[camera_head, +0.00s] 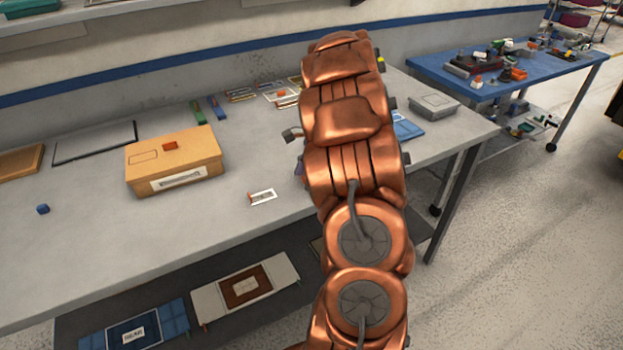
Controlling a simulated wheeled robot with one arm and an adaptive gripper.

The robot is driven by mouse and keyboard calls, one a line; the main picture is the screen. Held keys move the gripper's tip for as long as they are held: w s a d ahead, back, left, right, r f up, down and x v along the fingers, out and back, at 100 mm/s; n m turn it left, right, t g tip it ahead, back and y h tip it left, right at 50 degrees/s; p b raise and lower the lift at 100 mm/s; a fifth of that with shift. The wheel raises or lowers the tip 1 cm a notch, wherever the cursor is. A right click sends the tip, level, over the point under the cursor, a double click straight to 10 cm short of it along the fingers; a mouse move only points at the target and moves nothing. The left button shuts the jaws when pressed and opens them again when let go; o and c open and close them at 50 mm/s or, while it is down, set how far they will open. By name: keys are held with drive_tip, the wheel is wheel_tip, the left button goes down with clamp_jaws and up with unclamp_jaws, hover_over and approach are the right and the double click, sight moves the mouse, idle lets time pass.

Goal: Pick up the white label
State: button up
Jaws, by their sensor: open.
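A small white label (262,197) lies flat on the grey workbench, right of the orange box and left of my arm. It has a small reddish-brown mark on it. Another white label (178,180) with dark print is on the front face of the orange box (172,160). My copper-coloured arm rises across the middle of the view and hides part of the bench. A small grey part sticks out on the arm's left side, above the loose label; I cannot tell whether it belongs to my gripper. My gripper's jaws cannot be made out, and nothing held is visible.
A small blue cube (42,209) and a dark-framed panel (95,142) are on the bench at left. Green and blue strips (208,109) lie behind the box. A grey case (434,105) is right of my arm. A lower shelf holds mats. The bench around the loose label is clear.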

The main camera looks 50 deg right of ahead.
drive_tip(key=c, duration=0.9)
drive_tip(key=shift+r+b, duration=0.55)
drive_tip(key=shift+r, duration=1)
drive_tip(key=shift+s+a+r, duration=0.1)
drive_tip(key=shift+r, duration=0.15)
drive_tip(key=s+a+b, duration=0.1)
drive_tip(key=s+a, duration=0.1)
drive_tip(key=s, duration=0.2)
drive_tip(key=s+a+r+b, duration=0.1)
drive_tip(key=s+a, duration=0.2)
drive_tip(key=s, duration=0.1)
drive_tip(key=s+a+b, duration=0.1)
drive_tip(key=s+a, duration=0.2)
drive_tip(key=s, duration=0.2)
drive_tip(key=shift+s+r, duration=0.1)
drive_tip(key=shift+r, duration=0.05)
